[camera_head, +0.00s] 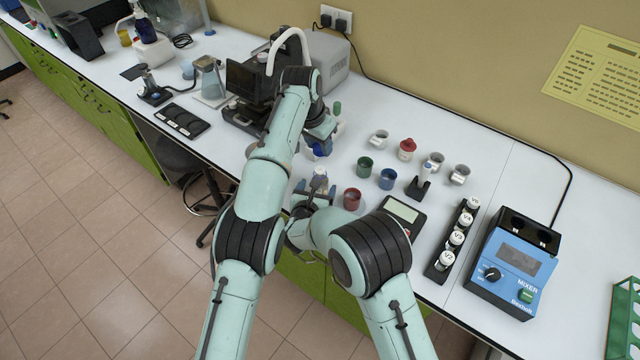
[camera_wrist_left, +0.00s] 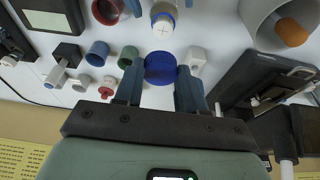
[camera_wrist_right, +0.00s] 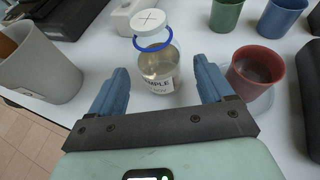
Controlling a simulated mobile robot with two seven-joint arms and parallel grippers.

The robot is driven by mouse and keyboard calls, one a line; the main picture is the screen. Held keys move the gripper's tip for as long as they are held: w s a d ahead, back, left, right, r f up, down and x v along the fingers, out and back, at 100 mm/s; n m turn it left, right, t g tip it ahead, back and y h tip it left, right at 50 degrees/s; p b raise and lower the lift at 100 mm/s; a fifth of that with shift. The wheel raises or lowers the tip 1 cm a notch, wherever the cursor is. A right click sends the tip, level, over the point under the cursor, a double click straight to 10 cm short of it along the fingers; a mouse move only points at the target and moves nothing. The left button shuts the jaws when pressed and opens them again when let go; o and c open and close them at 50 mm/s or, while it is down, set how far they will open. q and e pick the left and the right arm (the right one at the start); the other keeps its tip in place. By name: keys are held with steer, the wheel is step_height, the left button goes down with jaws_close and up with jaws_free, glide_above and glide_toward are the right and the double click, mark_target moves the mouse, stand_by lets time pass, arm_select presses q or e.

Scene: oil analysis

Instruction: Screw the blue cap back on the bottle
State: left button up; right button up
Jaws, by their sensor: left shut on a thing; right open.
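The blue cap (camera_wrist_left: 160,68) is clamped between the fingers of my left gripper (camera_wrist_left: 160,85). In the head view my left gripper (camera_head: 320,140) is raised near the microscope. The sample bottle (camera_wrist_right: 158,72) stands upright, with clear glass, a white top marked with a cross and a blue ring around its neck. It also shows in the left wrist view (camera_wrist_left: 163,18), apart from the cap. My right gripper (camera_wrist_right: 160,88) is open, its fingers on either side of the bottle with gaps. In the head view my right gripper (camera_head: 314,192) is low, near the table's front edge.
A red cup (camera_wrist_right: 256,68) stands close to the right finger in the right wrist view, and a grey cup (camera_wrist_right: 36,68) stands at left. Green (camera_head: 365,165) and blue (camera_head: 388,178) cups stand beyond. The microscope (camera_head: 252,85) is behind my left arm.

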steer(key=shift+x, duration=2.15)
steer(key=c, duration=1.5)
arm_select(q)
steer(key=shift+f, duration=2.5)
steer(key=shift+f, duration=0.9)
steer(key=shift+f, duration=0.5)
arm_select(e)
steer(key=shift+r, duration=0.1)
arm_select(q)
steer(key=o, duration=1)
arm_select(e)
jaws_close()
